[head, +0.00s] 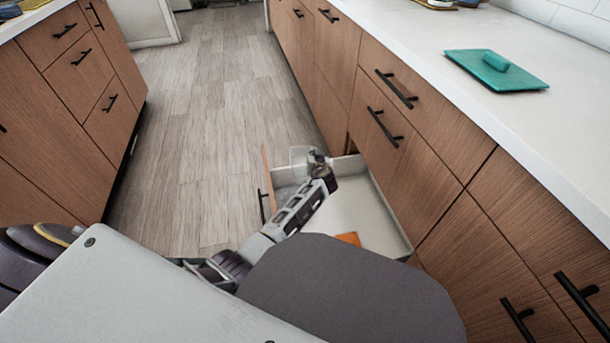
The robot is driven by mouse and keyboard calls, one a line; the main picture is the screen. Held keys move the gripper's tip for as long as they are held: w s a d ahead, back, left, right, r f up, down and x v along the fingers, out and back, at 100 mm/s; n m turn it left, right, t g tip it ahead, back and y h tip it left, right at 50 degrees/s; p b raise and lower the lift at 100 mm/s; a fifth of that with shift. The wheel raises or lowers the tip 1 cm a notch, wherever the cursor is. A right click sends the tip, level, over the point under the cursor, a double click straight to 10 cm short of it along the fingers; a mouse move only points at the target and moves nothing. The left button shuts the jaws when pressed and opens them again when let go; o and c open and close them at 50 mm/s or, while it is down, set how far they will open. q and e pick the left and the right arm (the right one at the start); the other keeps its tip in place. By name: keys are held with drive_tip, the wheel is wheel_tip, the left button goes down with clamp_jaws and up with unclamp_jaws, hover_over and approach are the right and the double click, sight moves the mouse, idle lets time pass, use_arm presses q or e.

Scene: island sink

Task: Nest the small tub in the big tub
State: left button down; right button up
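My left gripper (318,163) is above the far end of an open drawer. A small clear, box-like tub (300,156) is at its fingertips, held up over the drawer's edge. The fingers are small and partly hidden, but they appear closed on its side. No big tub can be made out. An orange item (349,239) lies in the drawer, mostly hidden by my own body. My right gripper is not in view.
The open drawer (382,205) has a pale, mostly bare floor. Wooden cabinets with black handles line both sides. A teal lidded or handled board (500,78) lies on the right white counter (450,35). The wood floor (205,120) between the cabinets is clear.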

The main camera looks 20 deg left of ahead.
use_arm(q)
drive_tip(key=s+f, duration=0.1)
drive_tip(key=f, duration=0.2)
drive_tip(key=s+a+f+n+g+y, duration=0.1)
drive_tip(key=f, duration=0.1)
drive_tip(key=s+a+f+n+y, duration=0.1)
drive_tip(key=f, duration=0.2)
drive_tip(key=shift+s+f, duration=0.35)
drive_tip(key=shift+f, duration=0.15)
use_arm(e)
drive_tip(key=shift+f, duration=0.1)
use_arm(q)
wheel_tip(320, 180, down, 8)
drive_tip(key=b, duration=0.3)
drive_tip(key=shift+b, duration=0.4)
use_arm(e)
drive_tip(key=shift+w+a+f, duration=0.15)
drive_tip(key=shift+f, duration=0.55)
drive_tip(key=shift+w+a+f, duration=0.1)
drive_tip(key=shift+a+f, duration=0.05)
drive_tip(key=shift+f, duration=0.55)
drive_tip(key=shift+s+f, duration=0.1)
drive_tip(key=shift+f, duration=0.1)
